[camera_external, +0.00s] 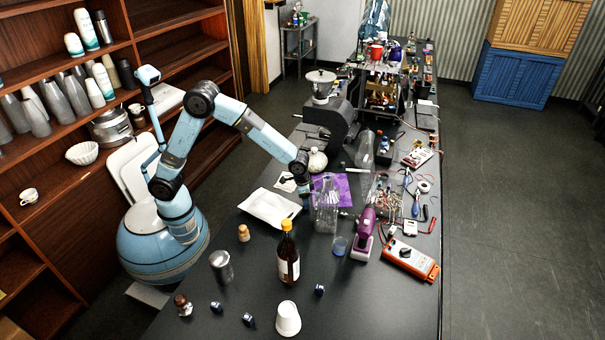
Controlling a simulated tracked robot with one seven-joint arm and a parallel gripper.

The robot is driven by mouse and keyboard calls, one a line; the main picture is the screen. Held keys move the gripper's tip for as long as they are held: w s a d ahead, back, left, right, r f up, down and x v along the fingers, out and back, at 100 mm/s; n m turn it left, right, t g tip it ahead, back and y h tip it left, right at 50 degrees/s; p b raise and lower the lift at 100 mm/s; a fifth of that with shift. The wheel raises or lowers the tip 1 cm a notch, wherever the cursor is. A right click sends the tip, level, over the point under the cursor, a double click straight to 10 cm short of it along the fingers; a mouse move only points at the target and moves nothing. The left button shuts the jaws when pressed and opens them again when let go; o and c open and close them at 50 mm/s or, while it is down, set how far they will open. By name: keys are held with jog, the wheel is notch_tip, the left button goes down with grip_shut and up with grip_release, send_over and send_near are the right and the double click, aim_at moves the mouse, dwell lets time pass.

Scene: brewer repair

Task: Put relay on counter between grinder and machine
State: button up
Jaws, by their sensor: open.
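My gripper (305,190) points down over the counter (245,290), close to a clear glass container (326,212) and the white tray. It is open; the fingers are small and partly lost against the things behind, and I see nothing held. The grinder (335,118), dark with a silver hopper, stands farther back on the counter. The machine (382,92), with its insides exposed, stands behind and right of it. A narrow strip of counter lies between them, partly hidden by the grinder. I cannot pick out the relay for sure among the small parts.
Loose wires (385,190) lie right of the glass. Shelves stand at left.

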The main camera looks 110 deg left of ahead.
jog(key=c, duration=1.1)
jog(key=shift+r, duration=0.1)
jog(key=shift+r, duration=0.2)
jog(key=r, duration=0.3)
jog(key=shift+s+r, duration=0.25)
jog(key=shift+s, duration=0.05)
jog(key=s+d+r, duration=0.1)
jog(key=s+r, duration=0.2)
jog(key=s, duration=0.1)
jog(key=s+d+r, duration=0.1)
jog(key=s+r, duration=0.2)
jog(key=s, duration=0.1)
jog(key=s+r, duration=0.3)
jog(key=s, duration=0.2)
jog(key=shift+d, duration=0.4)
